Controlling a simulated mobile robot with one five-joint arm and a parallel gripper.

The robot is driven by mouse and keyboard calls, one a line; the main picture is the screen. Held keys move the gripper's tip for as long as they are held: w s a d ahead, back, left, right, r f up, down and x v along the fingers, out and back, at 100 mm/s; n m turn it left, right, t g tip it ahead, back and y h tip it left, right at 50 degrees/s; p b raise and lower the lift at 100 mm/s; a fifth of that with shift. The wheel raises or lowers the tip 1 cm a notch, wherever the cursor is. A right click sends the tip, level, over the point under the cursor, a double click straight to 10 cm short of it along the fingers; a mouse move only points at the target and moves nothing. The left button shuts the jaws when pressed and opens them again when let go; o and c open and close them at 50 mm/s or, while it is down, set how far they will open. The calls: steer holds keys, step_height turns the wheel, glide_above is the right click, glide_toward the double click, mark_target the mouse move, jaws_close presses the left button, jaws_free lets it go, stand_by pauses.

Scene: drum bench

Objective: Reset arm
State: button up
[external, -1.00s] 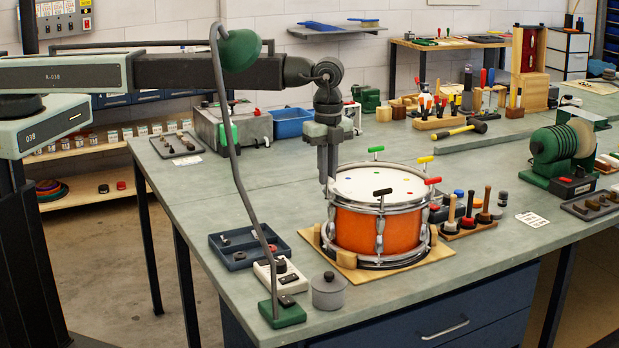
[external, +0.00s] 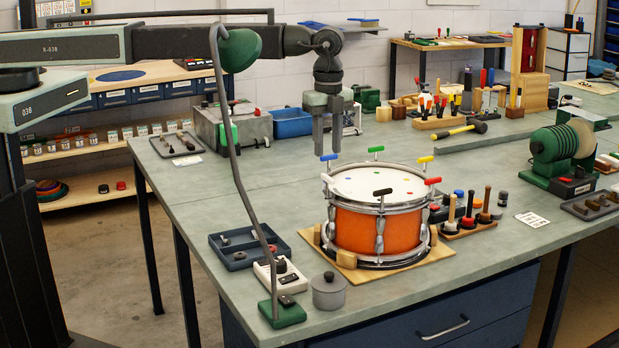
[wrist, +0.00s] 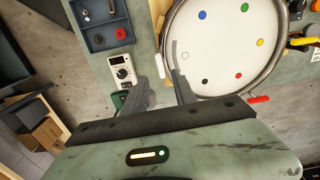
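My gripper (external: 327,152) is open and empty, above the left rim of the orange drum (external: 375,230) in the external view. Its two fingers show apart in the wrist view (wrist: 168,52). Around the drum rim stand T-handled keys: blue (external: 329,157), green (external: 375,149), yellow (external: 425,159), red (external: 432,181) and black (external: 382,192). A white key handle (wrist: 160,65) shows between the fingers in the wrist view, below them. Coloured dots mark the white drumhead (wrist: 215,50).
A green lamp (external: 242,50) on a bent stem stands left of the drum. A blue tray (external: 250,247), a meter (external: 280,275) and a grey pot (external: 328,291) lie at the front left. Bench (external: 265,190) is clear behind them.

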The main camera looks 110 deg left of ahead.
steer(key=shift+r, duration=0.25)
steer(key=shift+d+f, duration=0.1)
steer(key=shift+f, duration=0.05)
steer(key=s+d+f+b, duration=1)
steer(key=s+f+b, duration=0.1)
steer(key=f+b, duration=0.1)
steer(key=s+d+f+n+b, duration=0.2)
steer(key=s+n, duration=0.2)
steer(key=s, duration=0.6)
steer(key=s+d+f+n+b, duration=0.2)
steer(key=s+n+b, duration=0.1)
steer(key=s, duration=0.8)
steer(key=shift+s+f+n, duration=0.25)
steer(key=shift+s+n, duration=0.05)
steer(key=shift+n, duration=0.5)
